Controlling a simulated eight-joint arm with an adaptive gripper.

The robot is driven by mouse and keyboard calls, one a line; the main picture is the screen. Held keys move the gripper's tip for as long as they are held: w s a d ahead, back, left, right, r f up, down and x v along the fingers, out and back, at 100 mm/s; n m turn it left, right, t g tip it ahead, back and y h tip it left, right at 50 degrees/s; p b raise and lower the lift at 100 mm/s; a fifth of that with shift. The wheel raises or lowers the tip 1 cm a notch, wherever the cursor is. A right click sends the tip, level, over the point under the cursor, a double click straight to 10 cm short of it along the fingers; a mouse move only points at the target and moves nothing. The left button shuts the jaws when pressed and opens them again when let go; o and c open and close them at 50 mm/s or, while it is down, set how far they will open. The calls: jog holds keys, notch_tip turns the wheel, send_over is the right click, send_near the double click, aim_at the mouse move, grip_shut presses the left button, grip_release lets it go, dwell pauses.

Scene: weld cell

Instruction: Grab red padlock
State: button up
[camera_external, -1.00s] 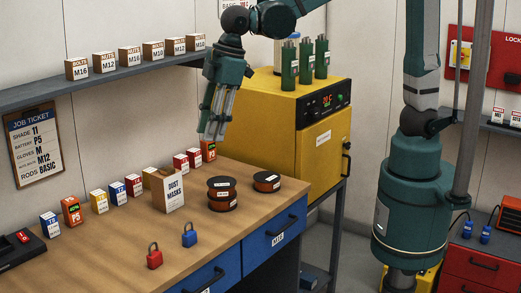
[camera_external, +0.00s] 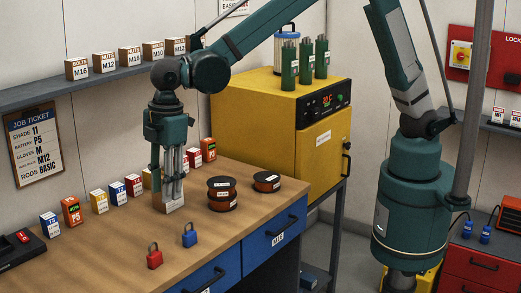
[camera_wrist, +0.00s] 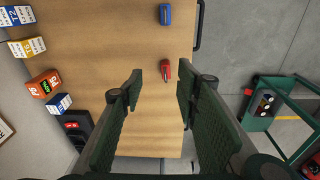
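The red padlock (camera_external: 154,257) stands on the wooden bench near its front edge, left of the blue padlock (camera_external: 190,236). In the wrist view the red padlock (camera_wrist: 166,70) lies between and beyond the two green fingers, with the blue padlock (camera_wrist: 165,14) farther up. My gripper (camera_external: 172,205) points down above the bench, behind the padlocks in the external view. In the wrist view my gripper (camera_wrist: 156,85) has its fingers wide apart with nothing between them. It is not touching the red padlock.
The wooden bench (camera_external: 110,265) is clear around the padlocks. Wire spools (camera_external: 222,193) stand to the right of my gripper. Small boxes, including an orange one (camera_external: 71,211), line the back. A black device (camera_external: 20,244) is at the left. A yellow oven (camera_external: 270,120) stands beyond the bench.

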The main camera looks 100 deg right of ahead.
jog(key=n+g, duration=0.1)
jog(key=n, duration=0.1)
send_over(152, 255)
notch_tip(152, 255, down, 11)
jog(key=shift+w+r, duration=0.1)
jog(key=shift+r, duration=0.1)
jog(key=shift+f, duration=0.1)
jog(key=shift+f, duration=1.2)
jog(key=shift+f, duration=0.1)
jog(key=shift+f, duration=2.5)
jog(key=shift+c, duration=0.3)
jog(key=c, duration=0.9)
